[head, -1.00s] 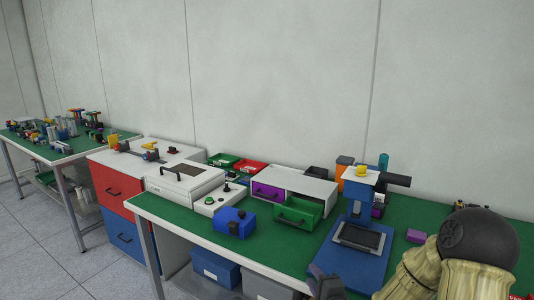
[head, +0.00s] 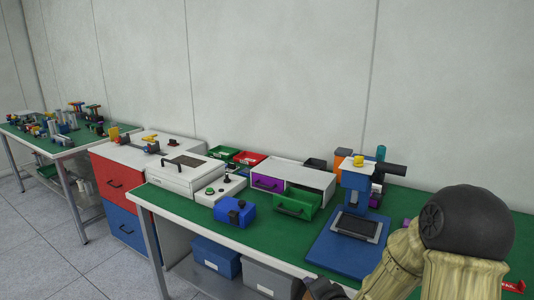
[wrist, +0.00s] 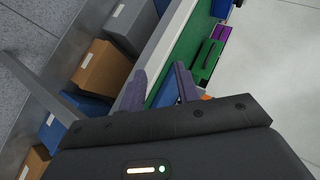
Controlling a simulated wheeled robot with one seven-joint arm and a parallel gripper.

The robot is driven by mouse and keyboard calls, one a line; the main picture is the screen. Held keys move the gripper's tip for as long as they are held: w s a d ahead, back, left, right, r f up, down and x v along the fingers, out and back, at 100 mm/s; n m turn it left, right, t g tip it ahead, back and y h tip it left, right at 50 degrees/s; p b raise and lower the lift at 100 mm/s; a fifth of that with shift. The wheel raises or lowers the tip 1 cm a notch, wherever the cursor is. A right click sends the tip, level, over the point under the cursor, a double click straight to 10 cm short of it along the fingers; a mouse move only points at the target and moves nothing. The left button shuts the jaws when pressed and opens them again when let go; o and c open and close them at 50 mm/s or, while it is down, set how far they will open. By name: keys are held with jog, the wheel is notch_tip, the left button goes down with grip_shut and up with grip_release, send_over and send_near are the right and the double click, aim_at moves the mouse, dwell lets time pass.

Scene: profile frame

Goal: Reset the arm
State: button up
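My gripper (wrist: 159,74) shows in the wrist view with its two dark fingers apart and nothing between them. It hangs in front of the green workbench (wrist: 187,45), which runs diagonally across that view. In the head view, my arm is at the lower right, with a black rounded joint and pale, ribbed links. Only a dark part of my arm's end shows at the bottom edge there; the fingers cannot be made out.
On the bench (head: 275,239) stand a blue press (head: 357,205), an open green drawer (head: 297,204), a blue box (head: 234,212) and a white machine (head: 187,175). Bins (wrist: 131,22) sit on the shelf below. A red-and-blue cabinet (head: 117,187) stands left. Floor (head: 50,265) is clear.

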jog(key=s+d+r+n+g+h, duration=0.1)
jog(key=s+n+g+h, duration=0.1)
jog(key=s+n+g, duration=0.5)
jog(key=s+d+r+n+g+h, duration=0.15)
jog(key=s+n, duration=0.25)
jog(key=s, duration=0.7)
notch_tip(320, 180, up, 19)
jog(key=p, duration=1.9)
jog(key=shift+w+d, duration=0.25)
jog(key=shift+w, duration=0.05)
jog(key=shift+g, duration=0.25)
jog(key=shift+w, duration=0.1)
